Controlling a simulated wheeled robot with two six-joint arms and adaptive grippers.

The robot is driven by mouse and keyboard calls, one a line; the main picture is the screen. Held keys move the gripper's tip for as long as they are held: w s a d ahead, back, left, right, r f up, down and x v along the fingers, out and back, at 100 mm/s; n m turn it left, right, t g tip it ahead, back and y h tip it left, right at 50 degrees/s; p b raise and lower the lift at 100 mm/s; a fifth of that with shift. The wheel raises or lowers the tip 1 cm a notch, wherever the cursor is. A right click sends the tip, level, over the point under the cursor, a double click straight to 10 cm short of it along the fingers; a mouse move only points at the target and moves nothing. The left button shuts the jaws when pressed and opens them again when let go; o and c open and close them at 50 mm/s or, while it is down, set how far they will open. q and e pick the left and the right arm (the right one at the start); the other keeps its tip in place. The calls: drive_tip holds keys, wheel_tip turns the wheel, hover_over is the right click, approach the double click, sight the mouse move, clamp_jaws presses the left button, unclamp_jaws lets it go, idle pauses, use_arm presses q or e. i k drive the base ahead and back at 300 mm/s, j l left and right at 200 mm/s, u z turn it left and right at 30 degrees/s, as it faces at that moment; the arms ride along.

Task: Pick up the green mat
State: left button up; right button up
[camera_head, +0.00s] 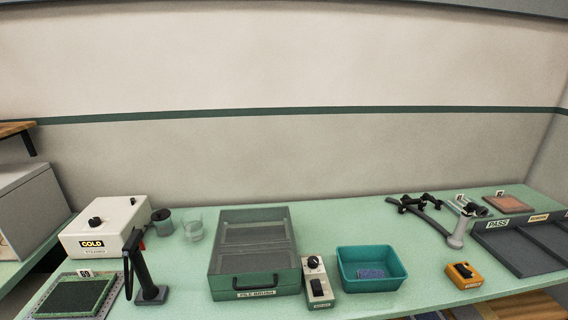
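The green mat (75,297) is a dark green, flat square at the lower left of the head view. It lies on a lighter green and grey perforated plate (113,300), with a small white number tag at its back edge. The front of the plate is close to the bottom edge of the picture. Neither my left nor my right gripper is in view.
A black post (146,277) stands just right of the mat. A white box (105,228) marked COLD is behind it. A green case (255,254), teal bin (371,282), orange switch box (464,275) and grey tray (525,246) stand further right on the pale green table (410,290).

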sight(83, 293)
drive_tip(key=u, duration=1.55)
